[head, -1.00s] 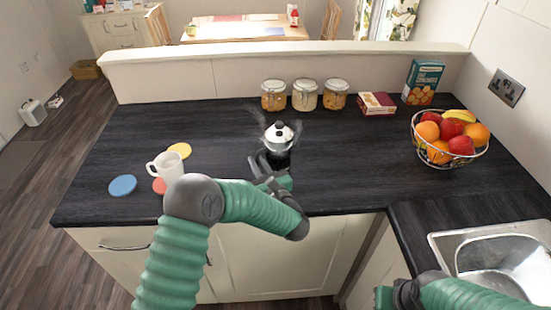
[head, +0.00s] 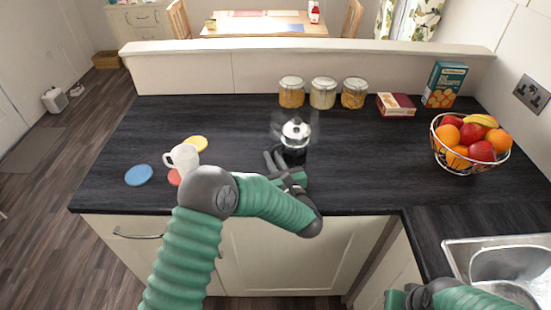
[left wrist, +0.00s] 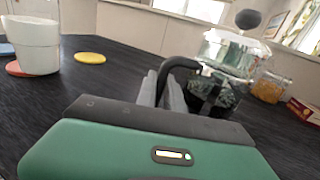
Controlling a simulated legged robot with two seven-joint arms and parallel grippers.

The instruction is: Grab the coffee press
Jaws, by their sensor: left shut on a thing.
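The coffee press (head: 295,133) has a shiny metal lid with a dark knob and stands upright at the middle of the dark counter. In the left wrist view the coffee press (left wrist: 228,62) shows a glass body and a black handle. My left gripper (head: 283,163) is at the near side of the press, shut on its handle. In the left wrist view the left gripper's fingers (left wrist: 165,90) are around the handle, partly hidden by the gripper body. My right gripper (head: 405,297) is low at the bottom right, away from the press; its fingers are not clear.
A white mug (head: 183,157) stands among blue (head: 139,175), yellow and red coasters to the left. Several jars (head: 323,93) and boxes (head: 396,104) line the back. A fruit basket (head: 471,141) and a sink (head: 500,262) are at the right. Counter around the press is clear.

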